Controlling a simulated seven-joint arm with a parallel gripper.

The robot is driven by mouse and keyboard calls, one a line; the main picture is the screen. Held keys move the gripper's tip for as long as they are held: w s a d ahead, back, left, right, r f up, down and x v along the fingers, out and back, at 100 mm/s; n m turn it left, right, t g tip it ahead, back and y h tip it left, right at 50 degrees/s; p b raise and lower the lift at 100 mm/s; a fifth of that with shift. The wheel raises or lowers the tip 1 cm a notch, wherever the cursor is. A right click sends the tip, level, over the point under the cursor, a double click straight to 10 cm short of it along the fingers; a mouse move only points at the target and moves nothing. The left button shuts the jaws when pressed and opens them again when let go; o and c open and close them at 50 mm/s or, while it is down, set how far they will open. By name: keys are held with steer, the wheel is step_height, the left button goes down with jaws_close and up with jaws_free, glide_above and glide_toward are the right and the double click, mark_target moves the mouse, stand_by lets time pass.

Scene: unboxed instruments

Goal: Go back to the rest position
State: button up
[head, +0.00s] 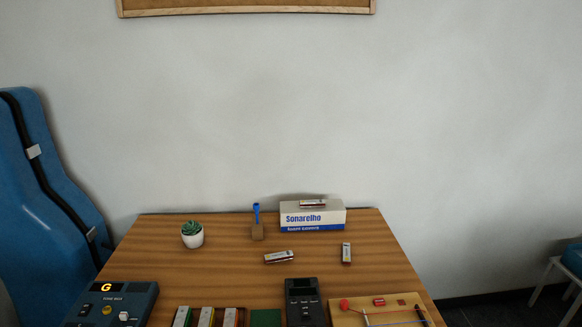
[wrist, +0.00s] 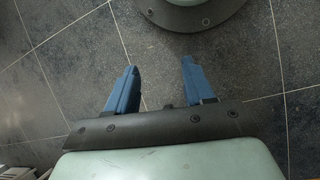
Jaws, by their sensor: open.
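My gripper (wrist: 160,78) shows only in the wrist view. Its two blue fingers are apart with nothing between them, above a dark speckled tiled floor (wrist: 70,60). It is not in the head view, and no table or instrument shows in the wrist view.
In the head view, a wooden table (head: 165,255) bears a white-and-blue box (head: 312,216) with a harmonica on top, two more harmonicas (head: 279,257), a plant (head: 192,234), a blue tool in a block (head: 257,222) and devices along the front. A blue case (head: 40,200) stands left.

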steer(key=s+a+f+n+g, duration=0.1)
steer(key=s+a+n, duration=0.1)
steer(key=s+a, duration=0.5)
steer(key=a, duration=0.4)
steer(key=shift+a+f+y, duration=0.2)
steer(key=shift+f+y, duration=0.05)
steer(key=shift+y, duration=0.15)
